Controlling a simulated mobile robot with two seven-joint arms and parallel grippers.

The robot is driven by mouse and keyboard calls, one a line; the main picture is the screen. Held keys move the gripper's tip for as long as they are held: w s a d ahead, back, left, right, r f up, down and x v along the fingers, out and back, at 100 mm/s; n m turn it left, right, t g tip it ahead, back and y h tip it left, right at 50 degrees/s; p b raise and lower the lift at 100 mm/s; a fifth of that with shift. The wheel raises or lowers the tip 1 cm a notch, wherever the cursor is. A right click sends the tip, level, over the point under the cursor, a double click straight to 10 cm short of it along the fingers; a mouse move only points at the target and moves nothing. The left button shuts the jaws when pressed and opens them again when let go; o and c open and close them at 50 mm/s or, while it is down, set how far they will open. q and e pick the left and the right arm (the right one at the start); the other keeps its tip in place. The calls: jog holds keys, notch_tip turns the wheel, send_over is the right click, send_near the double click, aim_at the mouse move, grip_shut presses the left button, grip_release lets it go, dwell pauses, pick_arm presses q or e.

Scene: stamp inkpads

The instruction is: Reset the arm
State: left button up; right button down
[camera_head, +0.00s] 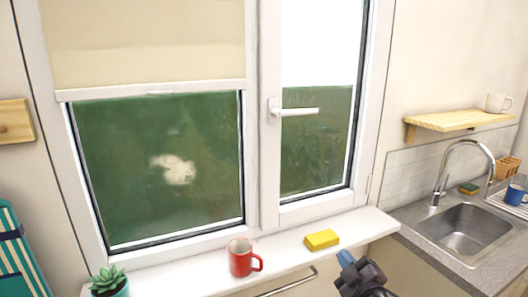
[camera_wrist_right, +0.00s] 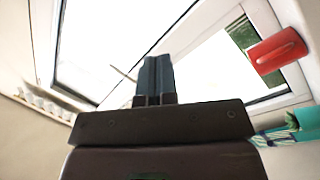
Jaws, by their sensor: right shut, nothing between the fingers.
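My right gripper (camera_head: 346,258) is in the lower right of the head view, in front of the window sill (camera_head: 375,222). Its blue-grey fingers are together and empty. In the right wrist view the closed fingers (camera_wrist_right: 154,78) point up the picture towards the window, with nothing between them. My left gripper is not in view. A yellow sponge-like block (camera_head: 322,239) lies on the sill, to the left of the right gripper and apart from it. A red mug (camera_head: 243,258) stands upright on the sill further left.
A potted succulent (camera_head: 109,281) stands at the sill's left end. A sink (camera_head: 463,230) with a tap (camera_head: 463,150) is at the right. A wooden shelf (camera_head: 452,120) holds a white mug (camera_head: 498,102). A blue mug (camera_head: 515,193) stands right of the sink. The window (camera_head: 262,150) is behind the sill.

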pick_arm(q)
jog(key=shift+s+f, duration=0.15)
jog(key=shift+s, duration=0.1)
pick_arm(e)
jog(key=s+d+f+m+g+h, duration=0.1)
jog(key=s+d+f+m+g, duration=0.1)
jog(key=s+f, duration=0.5)
jog(key=s+d+f+m+g+h, duration=0.1)
jog(key=s+f+m, duration=0.4)
jog(key=s, duration=0.6)
jog(key=s+d+f+m+g+h, duration=0.2)
jog(key=s+d+f+m+g, duration=0.1)
jog(key=s+f, duration=0.6)
jog(key=shift+s+d+f+m+g, duration=0.25)
jog(key=shift+d+f+m+g, duration=0.25)
jog(key=shift+d, duration=0.5)
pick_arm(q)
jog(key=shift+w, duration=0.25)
pick_arm(e)
jog(key=shift+f, duration=0.1)
